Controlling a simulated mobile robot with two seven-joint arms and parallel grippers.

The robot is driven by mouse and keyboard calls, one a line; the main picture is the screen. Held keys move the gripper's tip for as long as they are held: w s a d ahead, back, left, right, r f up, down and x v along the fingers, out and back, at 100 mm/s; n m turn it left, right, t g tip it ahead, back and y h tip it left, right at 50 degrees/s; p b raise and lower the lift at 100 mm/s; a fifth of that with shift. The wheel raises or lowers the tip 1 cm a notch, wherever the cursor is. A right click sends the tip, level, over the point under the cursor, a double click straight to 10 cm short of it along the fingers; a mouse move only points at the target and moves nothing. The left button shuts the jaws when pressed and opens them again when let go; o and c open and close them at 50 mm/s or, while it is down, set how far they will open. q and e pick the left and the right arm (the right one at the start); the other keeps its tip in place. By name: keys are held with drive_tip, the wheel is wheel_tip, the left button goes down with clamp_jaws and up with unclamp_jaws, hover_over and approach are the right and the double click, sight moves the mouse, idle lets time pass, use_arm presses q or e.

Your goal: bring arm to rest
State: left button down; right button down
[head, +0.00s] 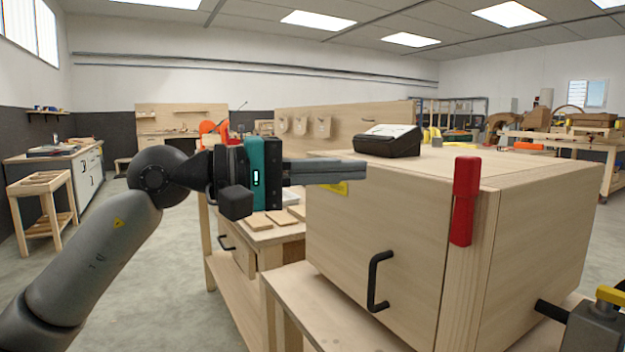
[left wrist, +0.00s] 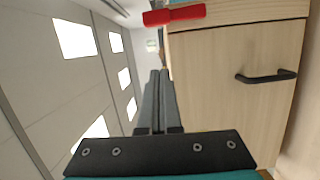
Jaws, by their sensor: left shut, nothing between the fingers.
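My left arm comes in from the left in the head view. My left gripper (head: 366,171) is held level, its grey fingers pointing right in front of the upper part of the large wooden cabinet. The fingers lie together with nothing between them. In the left wrist view the closed fingers (left wrist: 159,72) run up the middle, left of the cabinet front. The wooden cabinet (head: 345,235) has a black handle (head: 377,283) and a red latch (head: 465,200) at the front's right edge. In the wrist view the handle (left wrist: 267,76) and the red latch (left wrist: 174,15) also show. My right gripper is not seen.
A black device (head: 388,141) sits on the cabinet top. A workbench with wood pieces (head: 258,221) stands behind my gripper. A dark fitting with a yellow part (head: 597,325) shows at lower right. Open floor (head: 160,270) lies at the left, with a side cabinet beyond.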

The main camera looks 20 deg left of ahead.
use_arm(q)
drive_tip(key=shift+s+a, duration=0.25)
drive_tip(key=shift+a, duration=0.05)
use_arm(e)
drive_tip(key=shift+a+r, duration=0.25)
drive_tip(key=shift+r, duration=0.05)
use_arm(q)
drive_tip(key=shift+d, duration=0.1)
